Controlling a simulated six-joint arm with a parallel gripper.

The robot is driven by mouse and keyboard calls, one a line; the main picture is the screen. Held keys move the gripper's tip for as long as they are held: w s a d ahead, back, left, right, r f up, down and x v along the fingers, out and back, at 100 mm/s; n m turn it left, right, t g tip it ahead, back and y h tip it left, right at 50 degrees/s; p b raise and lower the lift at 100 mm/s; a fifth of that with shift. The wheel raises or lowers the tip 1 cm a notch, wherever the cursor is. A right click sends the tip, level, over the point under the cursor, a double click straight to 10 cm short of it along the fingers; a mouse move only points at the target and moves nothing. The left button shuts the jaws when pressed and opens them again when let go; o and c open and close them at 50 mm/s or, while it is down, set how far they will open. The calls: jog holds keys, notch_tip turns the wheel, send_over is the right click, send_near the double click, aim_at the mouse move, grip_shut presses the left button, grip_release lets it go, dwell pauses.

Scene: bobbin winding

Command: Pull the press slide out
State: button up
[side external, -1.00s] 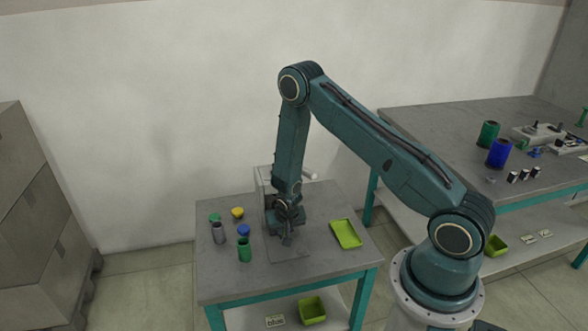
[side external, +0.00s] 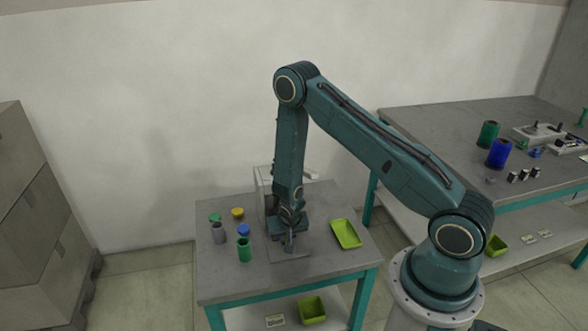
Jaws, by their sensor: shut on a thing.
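The press (side external: 264,183) is a pale grey upright frame at the back of the small table, partly hidden behind my arm. The press slide (side external: 288,256) is a flat grey plate low in front of it, under my gripper. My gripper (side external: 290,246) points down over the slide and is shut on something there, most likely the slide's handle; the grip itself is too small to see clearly.
Left of the press stand a grey bobbin (side external: 219,234), a green bobbin (side external: 244,250) and green, yellow (side external: 237,212) and blue pieces (side external: 243,230). A lime tray (side external: 346,234) lies to the right. A larger table (side external: 440,135) with other parts stands behind right.

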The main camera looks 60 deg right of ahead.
jog(key=shift+a, duration=0.2)
jog(key=shift+s+a, duration=0.9)
jog(key=shift+s, duration=0.05)
jog(key=shift+s+a, duration=0.1)
dwell(0.4)
jog(key=shift+s+a, duration=1.15)
jog(key=shift+a, duration=0.05)
dwell(0.6)
jog(key=shift+o, duration=0.2)
jog(key=o, duration=0.6)
jog(key=shift+c, duration=0.2)
jog(key=shift+d, duration=0.1)
